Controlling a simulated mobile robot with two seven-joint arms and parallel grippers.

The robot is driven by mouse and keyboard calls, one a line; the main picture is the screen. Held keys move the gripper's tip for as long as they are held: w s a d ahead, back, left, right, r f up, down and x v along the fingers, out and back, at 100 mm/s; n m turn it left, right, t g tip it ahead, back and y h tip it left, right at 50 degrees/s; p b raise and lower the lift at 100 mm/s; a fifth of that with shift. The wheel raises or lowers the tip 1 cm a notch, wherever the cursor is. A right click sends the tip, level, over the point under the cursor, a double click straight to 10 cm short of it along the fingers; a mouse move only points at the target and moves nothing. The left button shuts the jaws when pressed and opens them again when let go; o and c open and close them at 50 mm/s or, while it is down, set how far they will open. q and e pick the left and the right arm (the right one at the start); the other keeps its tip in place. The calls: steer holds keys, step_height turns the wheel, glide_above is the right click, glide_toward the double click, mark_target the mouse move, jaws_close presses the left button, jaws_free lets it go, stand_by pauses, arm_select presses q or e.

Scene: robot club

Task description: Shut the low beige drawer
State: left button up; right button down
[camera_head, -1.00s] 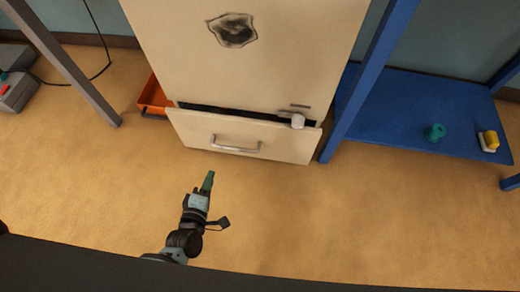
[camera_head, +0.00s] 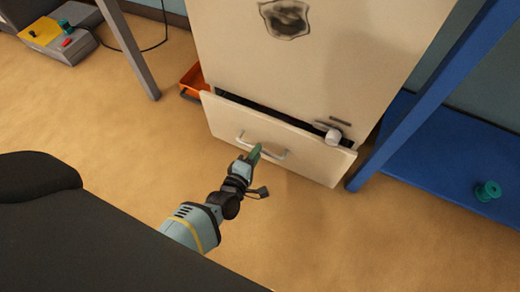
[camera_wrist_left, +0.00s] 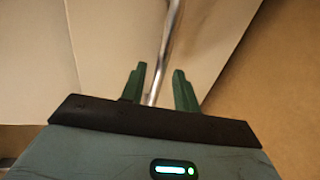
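The low beige drawer (camera_head: 310,155) stands partly open at the bottom of the beige cabinet (camera_head: 330,60), with a dark gap along its top. Its metal bar handle (camera_head: 270,152) runs across the front. My left gripper (camera_head: 254,154) is at the handle in the head view. In the left wrist view the two green fingers (camera_wrist_left: 160,88) are apart, and the handle (camera_wrist_left: 168,50) runs up from between them; I cannot tell whether they touch it. The drawer front also shows there (camera_wrist_left: 115,40). My right gripper is not in view.
A white knob-like object (camera_head: 332,134) sits at the drawer's top right edge. An orange bin (camera_head: 191,80) is left of the cabinet. A blue shelf (camera_head: 440,150) with a teal spool (camera_head: 487,191) is at right. Open floor lies in front.

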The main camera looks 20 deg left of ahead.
arm_select(q)
steer(key=shift+b+x, duration=0.55)
steer(key=shift+x, duration=0.9)
steer(key=shift+c, duration=0.2)
jaws_close()
